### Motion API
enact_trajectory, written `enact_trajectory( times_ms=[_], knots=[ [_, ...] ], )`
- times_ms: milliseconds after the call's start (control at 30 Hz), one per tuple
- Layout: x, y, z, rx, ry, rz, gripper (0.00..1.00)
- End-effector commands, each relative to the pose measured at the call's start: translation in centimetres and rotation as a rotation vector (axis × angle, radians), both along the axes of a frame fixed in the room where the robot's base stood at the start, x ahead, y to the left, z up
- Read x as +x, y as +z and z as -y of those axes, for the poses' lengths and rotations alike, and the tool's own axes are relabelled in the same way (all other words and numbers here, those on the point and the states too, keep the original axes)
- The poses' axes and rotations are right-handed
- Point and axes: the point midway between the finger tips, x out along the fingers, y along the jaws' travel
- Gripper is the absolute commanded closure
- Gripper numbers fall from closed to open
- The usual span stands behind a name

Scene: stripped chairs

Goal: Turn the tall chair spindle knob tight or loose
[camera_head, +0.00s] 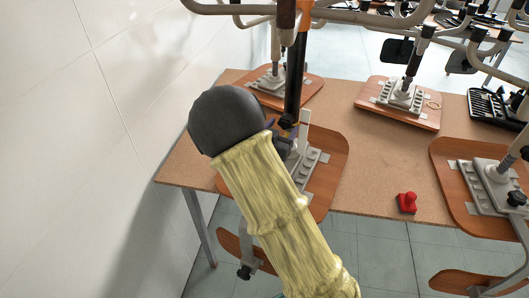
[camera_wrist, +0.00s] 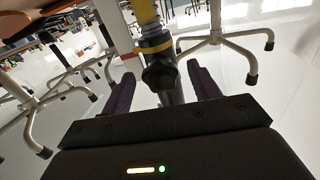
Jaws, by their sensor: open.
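The tall chair spindle (camera_head: 295,78) rises black and upright from a chair turned over on the table. Its black knob (camera_head: 288,120) sits low on the spindle, just beyond my gripper (camera_head: 284,138), which my arm partly hides. In the wrist view the spindle (camera_wrist: 148,15) has yellow and black bands, and the dark knob (camera_wrist: 160,76) sticks out towards my camera. My gripper (camera_wrist: 160,72) is open there, one dark purple finger on each side of the knob. Gaps show between the knob and both fingers. My yellow-sleeved arm covers part of the chair seat (camera_head: 330,165).
The wooden table (camera_head: 370,185) holds other overturned chairs, with seats (camera_head: 425,118) and (camera_head: 455,165) towards the right. A red object (camera_head: 407,202) lies near the front edge. A white wall (camera_head: 90,150) stands close on the left. Chair legs spread overhead.

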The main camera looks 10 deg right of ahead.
Motion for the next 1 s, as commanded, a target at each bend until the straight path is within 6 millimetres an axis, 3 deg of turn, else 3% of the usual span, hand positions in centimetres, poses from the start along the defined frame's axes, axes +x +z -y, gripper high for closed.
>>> enact_trajectory(
  times_ms=[600,800,1000],
  knots=[
    [-10.3,-0.1,-6.8,0.0,0.005,-0.002,0.39],
    [-12.3,-0.1,-8.1,0.0,0.002,-0.001,0.39],
    [-12.5,0.0,-8.2,-0.001,0.001,-0.001,0.39]
  ],
)
